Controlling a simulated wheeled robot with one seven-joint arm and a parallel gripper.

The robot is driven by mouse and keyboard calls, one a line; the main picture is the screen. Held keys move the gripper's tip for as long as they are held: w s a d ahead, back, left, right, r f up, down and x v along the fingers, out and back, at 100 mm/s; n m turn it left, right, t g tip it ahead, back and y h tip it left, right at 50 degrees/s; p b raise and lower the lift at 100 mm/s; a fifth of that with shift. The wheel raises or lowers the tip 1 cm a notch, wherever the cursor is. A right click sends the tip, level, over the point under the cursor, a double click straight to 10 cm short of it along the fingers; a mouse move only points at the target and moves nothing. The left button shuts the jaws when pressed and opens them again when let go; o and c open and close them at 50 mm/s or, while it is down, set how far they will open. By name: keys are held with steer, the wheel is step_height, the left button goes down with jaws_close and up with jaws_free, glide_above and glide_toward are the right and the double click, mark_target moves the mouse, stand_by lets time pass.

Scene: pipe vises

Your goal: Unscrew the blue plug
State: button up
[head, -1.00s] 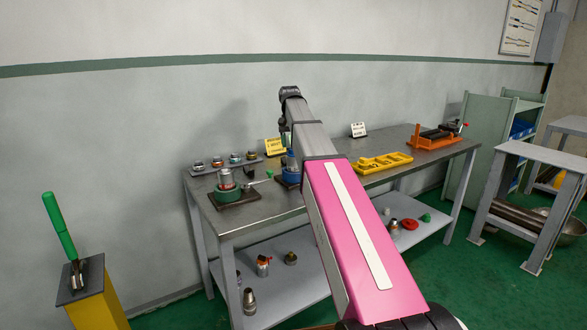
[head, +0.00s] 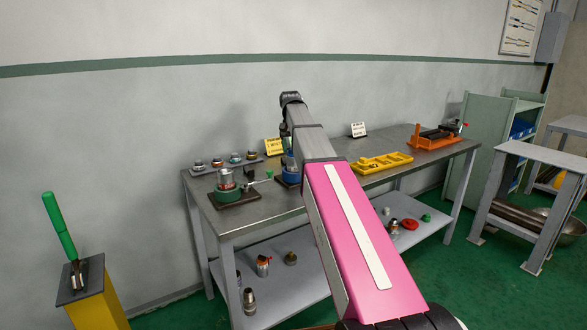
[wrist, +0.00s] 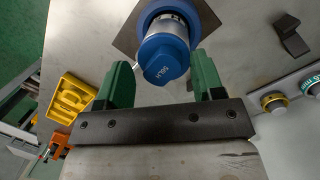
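The blue plug (wrist: 163,60) shows in the wrist view as a round cap with white lettering, on top of an upright fitting. Below it is a blue vise (wrist: 160,8) on a dark square plate. In the head view the blue vise (head: 291,177) stands on the workbench, partly hidden by my arm. My gripper (wrist: 163,80) has green fingers. They are spread wide on either side of the plug, with clear gaps, and hold nothing. In the head view my gripper is mostly hidden behind my own arm.
On the bench (head: 262,215) a green vise (head: 228,193) with a long handle stands close to the left. A rack of fittings (head: 222,168) and a yellow sign (head: 275,147) are behind.

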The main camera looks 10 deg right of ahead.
steer(key=n, duration=0.6)
steer(key=shift+s+n, duration=0.1)
steer(key=shift+n, duration=0.2)
steer(key=c, duration=0.9)
steer(key=shift+d, duration=0.1)
steer(key=shift+m, duration=1.2)
steer(key=m+y, duration=0.1)
steer(key=m, duration=0.3)
steer(key=shift+d, duration=0.1)
jaws_close()
steer(key=m, duration=0.3)
steer(key=m+y, duration=0.1)
steer(key=m, duration=0.2)
steer(key=shift+t, duration=0.3)
steer(key=shift+m, duration=1)
